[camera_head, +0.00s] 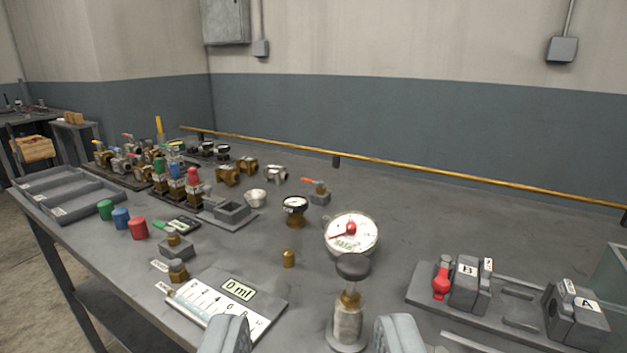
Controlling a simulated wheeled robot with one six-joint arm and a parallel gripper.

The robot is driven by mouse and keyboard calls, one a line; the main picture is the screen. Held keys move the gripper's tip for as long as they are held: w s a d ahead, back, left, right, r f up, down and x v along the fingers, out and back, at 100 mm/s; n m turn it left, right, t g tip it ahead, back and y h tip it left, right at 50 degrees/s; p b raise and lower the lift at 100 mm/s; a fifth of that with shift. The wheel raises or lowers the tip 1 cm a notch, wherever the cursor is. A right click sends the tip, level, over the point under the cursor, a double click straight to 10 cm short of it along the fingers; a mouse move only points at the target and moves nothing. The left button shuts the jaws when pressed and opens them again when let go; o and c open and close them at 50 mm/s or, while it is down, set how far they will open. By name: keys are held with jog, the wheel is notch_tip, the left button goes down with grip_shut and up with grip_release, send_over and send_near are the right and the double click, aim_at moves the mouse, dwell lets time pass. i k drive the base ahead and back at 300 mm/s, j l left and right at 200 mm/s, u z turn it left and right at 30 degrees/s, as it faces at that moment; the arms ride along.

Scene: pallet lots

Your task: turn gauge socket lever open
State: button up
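My gripper (312,337) shows at the bottom edge as two grey fingertips set wide apart, with nothing held between them. A small valve block (320,198) with an orange lever (313,184) stands beyond the gauges, well away from my gripper. I cannot tell for sure if this is the gauge socket. A large white-faced gauge (351,234) with a red centre is nearer. In front of it stands a metal fitting (348,325) with a dark round top, close to my right finger. A smaller dark-rimmed gauge (295,205) stands to the left on a brass base.
Red, blue and green caps (121,218), several valves and grey trays (75,197) fill the left. Blocks A (577,312) and B (466,285) are right. A yellow rail (420,171) runs behind.

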aim_at(320, 183)
jog(key=i+j+z, duration=0.25)
jog(key=i+j, duration=0.45)
